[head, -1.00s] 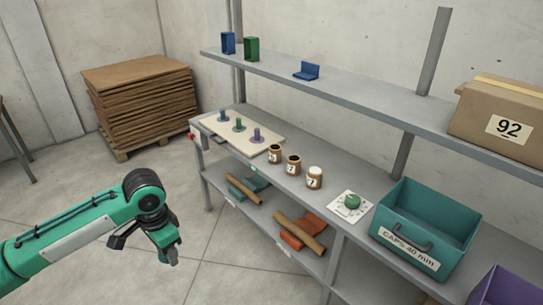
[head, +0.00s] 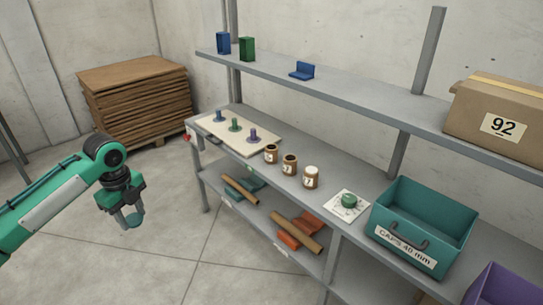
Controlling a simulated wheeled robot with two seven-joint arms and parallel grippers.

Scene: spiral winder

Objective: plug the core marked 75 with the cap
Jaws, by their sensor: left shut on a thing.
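Three brown cores stand in a row on the middle shelf: a left one (head: 271,154), a middle one (head: 290,164) and a right one (head: 311,178). The left and middle ones show dark open tops; the right one has a white top. Their labels are too small to read surely, so I cannot tell which is marked 75. My left gripper (head: 130,220) hangs over the floor, left of the shelving and well apart from the cores. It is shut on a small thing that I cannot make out. My right gripper is out of view.
A teal bin (head: 405,249) labelled "CAPS 40 mm" stands right of a green knob (head: 348,200) on a white card. A pale board (head: 222,136) with three pegs lies left of the cores. The upper shelf (head: 360,95) overhangs behind. The floor between gripper and shelving is clear.

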